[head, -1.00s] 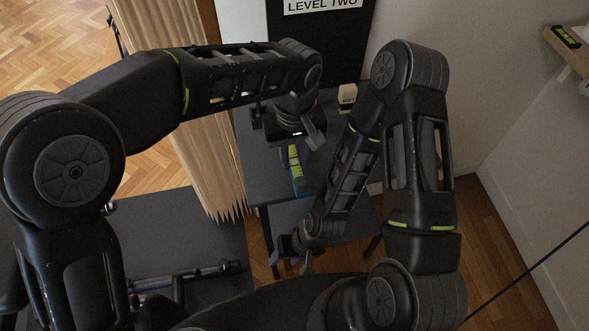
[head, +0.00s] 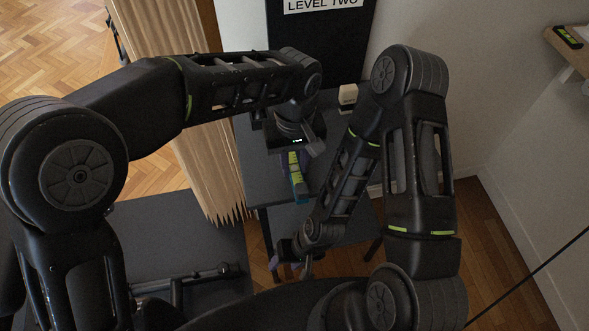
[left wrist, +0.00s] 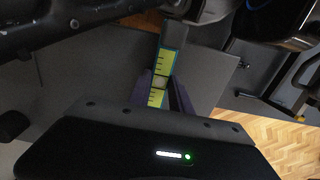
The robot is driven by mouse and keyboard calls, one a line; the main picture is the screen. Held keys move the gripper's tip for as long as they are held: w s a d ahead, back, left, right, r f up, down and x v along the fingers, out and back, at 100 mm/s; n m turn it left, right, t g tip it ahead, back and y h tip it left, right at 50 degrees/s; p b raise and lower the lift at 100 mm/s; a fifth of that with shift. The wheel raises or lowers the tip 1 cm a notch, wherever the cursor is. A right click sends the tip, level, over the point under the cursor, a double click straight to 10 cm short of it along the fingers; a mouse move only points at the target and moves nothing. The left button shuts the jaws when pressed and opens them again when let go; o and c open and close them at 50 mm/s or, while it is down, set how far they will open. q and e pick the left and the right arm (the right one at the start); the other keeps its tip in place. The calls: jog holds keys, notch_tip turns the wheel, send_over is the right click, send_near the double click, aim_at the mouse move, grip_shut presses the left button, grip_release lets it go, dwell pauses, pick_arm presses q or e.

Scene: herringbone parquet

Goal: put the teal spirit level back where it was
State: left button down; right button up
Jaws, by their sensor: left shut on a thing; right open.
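The teal spirit level (head: 299,185), with yellow-green marked faces, is in my left gripper (head: 297,153). In the head view, it sticks out below the gripper over the near edge of the dark table. The left wrist view shows the level (left wrist: 167,60) between the two fingers of my left gripper (left wrist: 163,92), which are shut on it. I cannot tell whether the level touches the table. My right gripper (head: 289,266) is low in the head view, in front of the table, open and empty. The left forearm and hand hide part of the tabletop.
The dark table (head: 260,178) stands against the wall, with a small pale block (head: 347,95) at its back right. A "LEVEL TWO" sign (head: 323,4) hangs behind. A shelf (head: 573,57) at far right holds a black-and-green object (head: 567,37).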

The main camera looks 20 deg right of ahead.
pick_arm(q)
jog(key=shift+f, duration=0.15)
jog(key=c, duration=1.1)
grip_release()
jog(key=shift+o, duration=0.5)
jog(key=shift+o, duration=1.2)
notch_tip(320, 180, up, 10)
jog(key=p, duration=0.7)
notch_tip(320, 180, up, 8)
